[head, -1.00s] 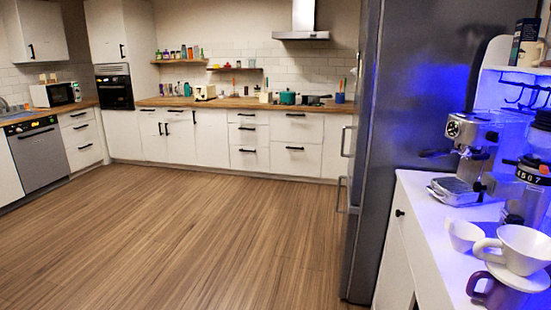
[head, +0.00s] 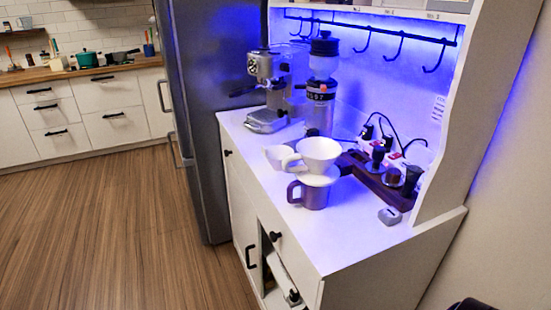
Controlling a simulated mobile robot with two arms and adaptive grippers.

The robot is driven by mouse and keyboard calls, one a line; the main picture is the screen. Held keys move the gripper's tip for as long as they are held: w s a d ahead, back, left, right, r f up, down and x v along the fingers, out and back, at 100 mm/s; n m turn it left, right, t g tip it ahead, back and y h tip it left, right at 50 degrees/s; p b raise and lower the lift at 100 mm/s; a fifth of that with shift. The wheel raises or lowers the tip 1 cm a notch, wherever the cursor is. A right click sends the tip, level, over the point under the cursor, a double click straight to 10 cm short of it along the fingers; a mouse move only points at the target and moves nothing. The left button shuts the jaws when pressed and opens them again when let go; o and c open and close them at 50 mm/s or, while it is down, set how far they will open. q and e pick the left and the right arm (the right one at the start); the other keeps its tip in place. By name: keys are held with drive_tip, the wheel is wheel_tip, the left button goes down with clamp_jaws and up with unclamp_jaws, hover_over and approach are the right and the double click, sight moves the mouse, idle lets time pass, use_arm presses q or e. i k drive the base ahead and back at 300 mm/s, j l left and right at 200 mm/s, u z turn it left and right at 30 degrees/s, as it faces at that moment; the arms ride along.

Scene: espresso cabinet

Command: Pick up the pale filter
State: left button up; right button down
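The pale filter (head: 319,155) is a white cone-shaped dripper with a side handle, in the head view. It sits upright on a purple mug (head: 313,196) near the front of the white cabinet top (head: 355,243). A small white cup or bowl (head: 278,158) stands just behind it to the left. Neither gripper shows in the head view.
An espresso machine (head: 266,95) and a grinder (head: 319,90) stand behind the filter. A dark wooden tray (head: 371,179) with tools lies to the right, with a small grey object (head: 390,216) nearby. Hooks (head: 362,42) hang above. A fridge (head: 205,130) stands left.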

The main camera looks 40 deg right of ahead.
sight(274, 154)
drive_tip(key=z, duration=1.4)
drive_tip(key=i+j, duration=0.15)
drive_tip(key=j, duration=0.15)
drive_tip(key=z, duration=0.05)
